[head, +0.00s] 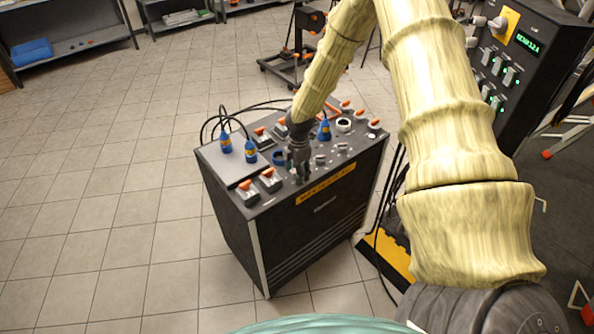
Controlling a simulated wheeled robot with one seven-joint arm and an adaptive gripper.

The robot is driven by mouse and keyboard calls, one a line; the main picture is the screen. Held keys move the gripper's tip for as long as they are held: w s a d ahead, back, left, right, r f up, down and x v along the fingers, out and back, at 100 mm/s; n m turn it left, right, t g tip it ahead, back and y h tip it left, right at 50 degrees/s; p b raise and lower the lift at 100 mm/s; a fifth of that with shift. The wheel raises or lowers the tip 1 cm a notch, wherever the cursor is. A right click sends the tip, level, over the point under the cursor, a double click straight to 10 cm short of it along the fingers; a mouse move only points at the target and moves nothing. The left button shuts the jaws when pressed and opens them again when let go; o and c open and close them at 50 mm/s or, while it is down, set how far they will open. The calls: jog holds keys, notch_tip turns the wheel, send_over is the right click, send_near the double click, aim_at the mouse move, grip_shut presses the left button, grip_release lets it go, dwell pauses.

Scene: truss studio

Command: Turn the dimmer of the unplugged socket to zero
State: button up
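A dark console (321,220) with a grey top panel stands in the middle of the head view. Blue plugs with yellow bands stand on it: two at the left (225,143) (251,153) and one farther right (324,131). A blue round socket (279,158) with no visible plug lies just left of my gripper. A pale-rimmed round fitting (344,125) is at the right. Small grey dimmer knobs (320,160) (342,147) sit along the front right. My gripper (300,178) points down at the panel's front middle. Its fingers hide what is under them; contact and opening are unclear.
Orange-tipped switches (247,191) (270,179) line the panel's front left, with more at the back. Black cables (228,112) loop behind the plugs. A tall black rack (520,70) with a green display stands at the right. Tiled floor (120,200) is clear at the left.

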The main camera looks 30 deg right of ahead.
jog(key=shift+r, duration=0.15)
notch_tip(320, 180, up, 12)
jog(key=shift+s, duration=0.35)
dwell(0.5)
jog(key=shift+f, duration=0.2)
